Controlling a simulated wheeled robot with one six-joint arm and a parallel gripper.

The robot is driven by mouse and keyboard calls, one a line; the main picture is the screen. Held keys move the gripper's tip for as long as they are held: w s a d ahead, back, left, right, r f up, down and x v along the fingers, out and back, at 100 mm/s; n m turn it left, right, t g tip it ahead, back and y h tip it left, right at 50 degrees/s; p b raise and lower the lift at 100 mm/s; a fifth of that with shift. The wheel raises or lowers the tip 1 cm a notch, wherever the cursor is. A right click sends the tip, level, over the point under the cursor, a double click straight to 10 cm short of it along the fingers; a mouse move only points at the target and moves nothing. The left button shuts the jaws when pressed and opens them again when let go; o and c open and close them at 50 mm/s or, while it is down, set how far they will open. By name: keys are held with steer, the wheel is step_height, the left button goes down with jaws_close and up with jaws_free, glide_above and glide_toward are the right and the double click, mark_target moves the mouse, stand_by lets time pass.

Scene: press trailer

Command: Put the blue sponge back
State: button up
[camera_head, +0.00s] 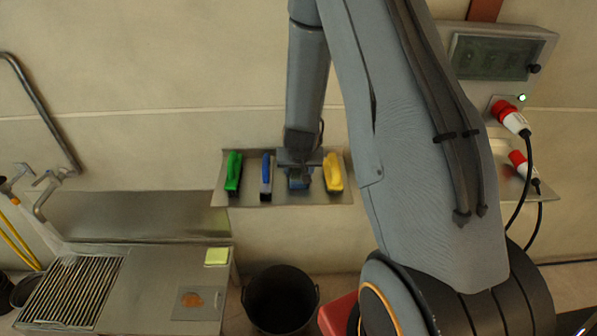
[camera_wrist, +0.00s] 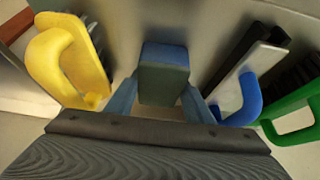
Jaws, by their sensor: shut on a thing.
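The blue sponge (camera_wrist: 163,75), a block with a blue top and a darker greenish side, is between the fingers of my gripper (camera_wrist: 160,103) in the wrist view. In the head view the sponge (camera_head: 299,181) shows below my gripper (camera_head: 299,170), at the wall shelf (camera_head: 285,199). I cannot tell whether the sponge touches the shelf.
A green-handled brush (camera_head: 233,173) stands at the shelf's left end. Below are a metal counter (camera_head: 150,275) with a yellow-green sponge (camera_head: 217,256), and a black bucket (camera_head: 280,302). A control box with red plugs (camera_head: 503,112) hangs at the right.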

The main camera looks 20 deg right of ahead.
steer(key=o, duration=0.9)
steer(key=shift+r, duration=0.15)
steer(key=s+a+r+n+g+y, duration=0.1)
steer(key=s+a+r, duration=0.45)
steer(key=r, duration=0.25)
steer(key=s+a+r+n+y, duration=0.2)
steer(key=s+a+r, duration=0.3)
steer(key=s+r, duration=0.35)
steer(key=s, duration=0.2)
steer(key=s+a+r+n+g, duration=0.1)
steer(key=s, duration=0.1)
steer(key=s+g, duration=0.1)
steer(key=s, duration=0.2)
steer(key=shift+s+a+r+n+h, duration=0.25)
steer(key=shift+s+r+n+h, duration=0.05)
steer(key=shift+s+r, duration=0.1)
